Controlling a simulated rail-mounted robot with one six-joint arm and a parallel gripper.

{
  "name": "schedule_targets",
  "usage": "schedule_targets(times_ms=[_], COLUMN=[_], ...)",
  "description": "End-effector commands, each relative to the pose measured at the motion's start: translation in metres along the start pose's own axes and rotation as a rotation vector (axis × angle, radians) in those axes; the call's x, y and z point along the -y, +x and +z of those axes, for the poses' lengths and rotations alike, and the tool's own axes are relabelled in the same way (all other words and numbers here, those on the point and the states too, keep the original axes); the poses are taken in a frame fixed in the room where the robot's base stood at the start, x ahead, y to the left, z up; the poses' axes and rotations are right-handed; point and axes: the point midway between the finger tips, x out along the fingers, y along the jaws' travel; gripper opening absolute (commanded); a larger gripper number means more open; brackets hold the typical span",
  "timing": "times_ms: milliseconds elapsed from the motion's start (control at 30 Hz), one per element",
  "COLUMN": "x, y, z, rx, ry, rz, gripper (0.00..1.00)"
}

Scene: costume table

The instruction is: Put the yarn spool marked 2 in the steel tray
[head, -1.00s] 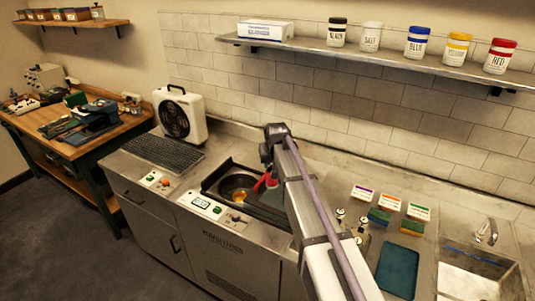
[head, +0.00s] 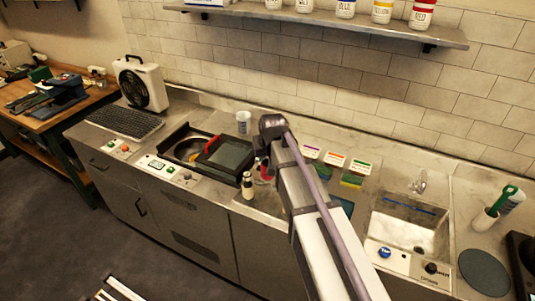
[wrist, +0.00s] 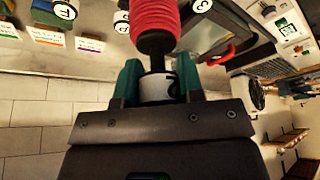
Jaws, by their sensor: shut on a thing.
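The yarn spool marked 2 is wound with red yarn (wrist: 155,18) and has a white band with a dark 2 (wrist: 157,88) in the wrist view. My gripper (wrist: 158,82) is shut on its band end, with a green finger on each side. In the head view, red yarn (head: 265,173) shows beside my arm, which hides most of the gripper. A dark-framed grey square piece with a red handle (head: 232,158) lies left of it. I cannot tell whether this is the steel tray or a lid; no other clear steel tray shows.
A shelf (head: 330,25) overhangs the back.

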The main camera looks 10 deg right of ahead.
Motion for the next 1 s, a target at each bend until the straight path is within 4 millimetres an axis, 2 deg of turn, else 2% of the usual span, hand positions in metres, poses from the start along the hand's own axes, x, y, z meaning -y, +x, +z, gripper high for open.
schedule_targets(times_ms=[1000], x=[0.0], y=[0.123], z=[0.051], rx=[0.0], ry=[0.0], rz=[0.0], gripper=[0.0])
